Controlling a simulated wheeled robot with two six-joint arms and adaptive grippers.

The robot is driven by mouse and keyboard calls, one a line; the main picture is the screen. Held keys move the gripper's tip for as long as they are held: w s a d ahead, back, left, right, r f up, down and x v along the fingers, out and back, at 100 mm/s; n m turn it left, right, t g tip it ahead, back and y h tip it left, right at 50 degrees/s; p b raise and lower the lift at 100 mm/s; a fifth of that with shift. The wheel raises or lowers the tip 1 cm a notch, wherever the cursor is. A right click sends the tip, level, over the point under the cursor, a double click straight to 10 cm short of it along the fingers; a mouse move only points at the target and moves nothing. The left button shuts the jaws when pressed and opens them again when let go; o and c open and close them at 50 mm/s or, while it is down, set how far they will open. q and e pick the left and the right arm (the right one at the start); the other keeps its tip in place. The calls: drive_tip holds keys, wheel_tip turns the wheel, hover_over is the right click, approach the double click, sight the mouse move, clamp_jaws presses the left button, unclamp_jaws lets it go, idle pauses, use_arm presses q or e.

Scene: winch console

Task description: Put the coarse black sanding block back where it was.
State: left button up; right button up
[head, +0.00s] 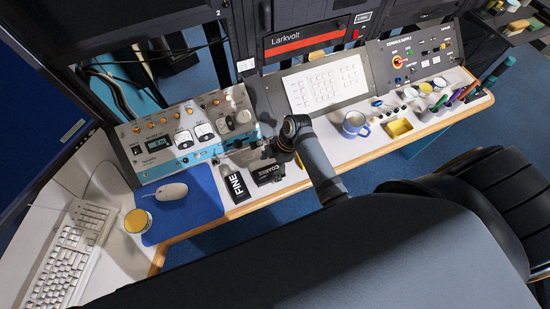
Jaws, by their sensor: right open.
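The coarse black sanding block (268,174), with white COARSE lettering, lies on the console's white desk near its front edge. A second black block lettered FINE (237,186) lies just left of it, apart from it. My right gripper (259,157) is open just behind the coarse block. Its dark fingers blend with the shadowed panel, so I cannot tell whether they touch the block. My left gripper is not in view.
A grey instrument panel (178,135) stands behind at left. A black chair (480,200) fills the lower right.

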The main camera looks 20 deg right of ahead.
drive_tip(key=v, duration=0.9)
drive_tip(key=shift+r+b, duration=0.2)
drive_tip(key=shift+b, duration=0.1)
